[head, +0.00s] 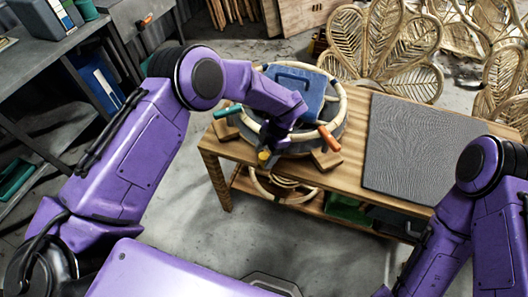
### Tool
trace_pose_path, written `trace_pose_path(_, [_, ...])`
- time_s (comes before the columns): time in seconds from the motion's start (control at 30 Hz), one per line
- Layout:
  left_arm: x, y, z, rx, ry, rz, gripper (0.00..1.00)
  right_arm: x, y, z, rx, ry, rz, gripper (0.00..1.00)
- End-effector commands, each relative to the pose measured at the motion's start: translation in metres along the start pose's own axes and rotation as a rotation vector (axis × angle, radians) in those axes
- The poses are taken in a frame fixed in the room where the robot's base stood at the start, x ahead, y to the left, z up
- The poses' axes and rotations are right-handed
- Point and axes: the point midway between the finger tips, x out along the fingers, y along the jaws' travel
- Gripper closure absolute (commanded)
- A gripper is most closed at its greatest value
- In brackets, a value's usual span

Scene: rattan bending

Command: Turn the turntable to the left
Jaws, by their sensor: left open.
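The turntable (335,131) is a round grey disc with a pale rattan hoop around its rim, near the left end of a wooden workbench. A blue panel or box (306,80) is on its far part. Handles stick out around its edge: a green one (229,111) at left, an orange one (329,139) at right and a yellow-ended one (264,155) at the near side. My left gripper (270,146) is open over the near side, close by the yellow-ended handle. I cannot tell whether they touch. My right arm is at the right, its gripper out of view.
The wooden workbench (364,186) also bears a dark ridged mat (421,146) at right. Rattan coils (279,187) and a green bin (347,209) sit on its lower shelf. Woven rattan chair backs (381,45) stand behind. Grey shelving is at left, and floor is open in front.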

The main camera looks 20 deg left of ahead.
Motion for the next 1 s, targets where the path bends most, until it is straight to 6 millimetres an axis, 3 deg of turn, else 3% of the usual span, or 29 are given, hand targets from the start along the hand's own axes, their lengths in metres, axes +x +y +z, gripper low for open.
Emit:
trace_pose_path(0.17, [0.014, 0.0, 0.0, 0.0, 0.0, 0.0, 0.35, -0.005, 0.0, -0.002, 0.0, 0.0, 0.0, 0.47])
trace_pose_path(0.4, [0.015, 0.0, 0.0, 0.0, -0.001, 0.0, 0.38, -0.004, 0.0, -0.002, 0.0, 0.0, 0.0, 0.47])
trace_pose_path(0.6, [0.015, 0.0, 0.0, 0.0, -0.001, 0.001, 1.0, -0.004, 0.0, -0.002, 0.0, 0.0, 0.0, 0.47])
trace_pose_path(1.0, [0.016, 0.004, 0.001, 0.047, -0.002, 0.021, 1.0, 0.0, 0.0, 0.0, 0.0, 0.0, 0.0, 0.47])
